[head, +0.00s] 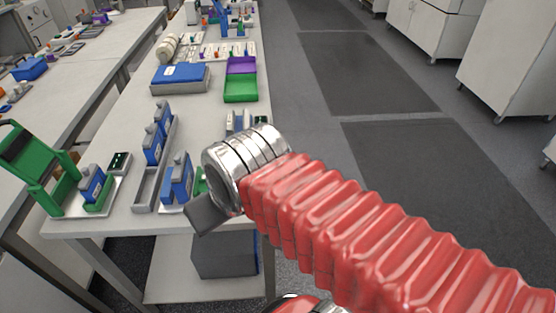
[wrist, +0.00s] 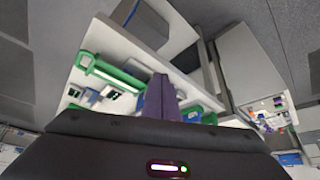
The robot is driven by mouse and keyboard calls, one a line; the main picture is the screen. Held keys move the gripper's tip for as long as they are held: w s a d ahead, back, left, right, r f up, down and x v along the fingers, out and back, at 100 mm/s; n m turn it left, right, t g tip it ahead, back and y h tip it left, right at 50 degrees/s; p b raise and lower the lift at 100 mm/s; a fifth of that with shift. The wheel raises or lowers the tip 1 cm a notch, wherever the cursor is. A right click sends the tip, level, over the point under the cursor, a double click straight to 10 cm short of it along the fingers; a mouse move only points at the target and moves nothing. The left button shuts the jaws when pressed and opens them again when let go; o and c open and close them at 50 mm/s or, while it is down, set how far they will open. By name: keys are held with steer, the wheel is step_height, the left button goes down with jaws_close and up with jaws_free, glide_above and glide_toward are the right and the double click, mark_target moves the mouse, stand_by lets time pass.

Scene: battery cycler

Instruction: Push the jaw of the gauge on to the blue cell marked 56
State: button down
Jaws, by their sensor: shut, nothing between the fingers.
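Several blue cells stand at the near end of the bench in the head view: one at the left (head: 92,184), one in the middle (head: 153,148) and one at the right (head: 179,180). Their markings are too small to read, so I cannot tell which is 56. The left cell is by green blocks and a small dark display (head: 120,163) on a pale plate; the right one is by a green piece (head: 201,182) partly behind my arm. I cannot tell which is the gauge's jaw. My gripper (wrist: 161,92) is shut and empty, its purple fingers showing over the bench in the wrist view.
A green frame (head: 32,152) stands at the bench's left corner. A grey channel (head: 147,185) lies between the cells. Behind are a blue-topped box (head: 181,76) and a green bin (head: 241,88). A dark box (head: 224,255) sits on the lower shelf.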

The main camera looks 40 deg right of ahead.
steer(key=shift+w, duration=0.45)
steer(key=shift+w, duration=0.1)
